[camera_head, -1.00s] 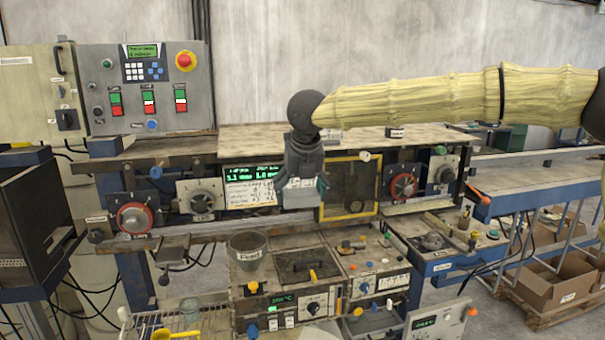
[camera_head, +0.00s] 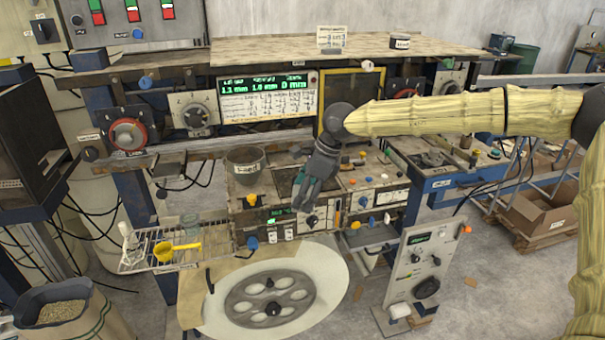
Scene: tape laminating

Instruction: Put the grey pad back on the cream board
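My gripper (camera_head: 307,196) is dark grey with teal patches and points down in front of the lower control units, near the middle of the picture. Its finger gap is too small and dark to read, so I cannot tell whether it is open or shut on something. I cannot make out the grey pad with certainty; a small grey block (camera_head: 171,166) sits at the left end of the front rail. The long cream worktop (camera_head: 270,50) runs across the back and may be the cream board. My gripper is below and in front of it.
A white card (camera_head: 331,38) and a small dark tin (camera_head: 400,42) stand on the worktop. A grey cup (camera_head: 245,163) is left of my gripper. Below are a wire rack (camera_head: 215,238) with a yellow scoop (camera_head: 178,249) and a large cream reel (camera_head: 325,270). A display panel (camera_head: 425,260) stands lower right.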

